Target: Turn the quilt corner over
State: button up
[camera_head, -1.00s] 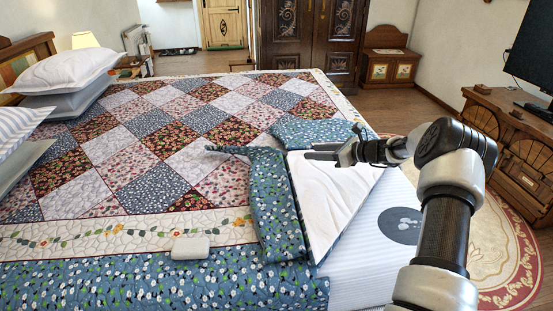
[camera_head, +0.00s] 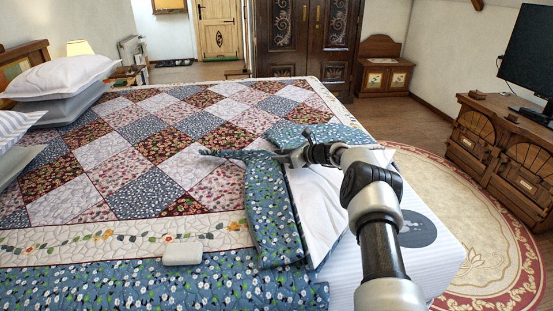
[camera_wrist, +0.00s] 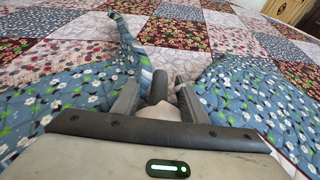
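The patchwork quilt (camera_head: 150,190) covers the bed. Its near right corner is folded back, showing white underside (camera_head: 312,205) and blue flowered border (camera_head: 268,210). A narrow ridge of the blue border (camera_head: 225,153) sticks out left from the fold; it also shows in the wrist view (camera_wrist: 130,45). My gripper (camera_head: 288,158) is low over the folded part, at the right end of this ridge. In the wrist view its two fingers (camera_wrist: 158,92) are apart, with pale and dark material visible between them. Whether they touch the cloth is unclear.
A small white case (camera_head: 182,254) lies on the near border. Bare striped mattress (camera_head: 385,265) with a dark oval patch (camera_head: 412,230) shows at right. Pillows (camera_head: 65,75) are at left. A round rug (camera_head: 490,235) and a TV cabinet (camera_head: 500,150) are beyond the bed's right side.

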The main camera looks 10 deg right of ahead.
jog(key=shift+a, duration=0.1)
grip_shut()
jog(key=shift+r, duration=0.1)
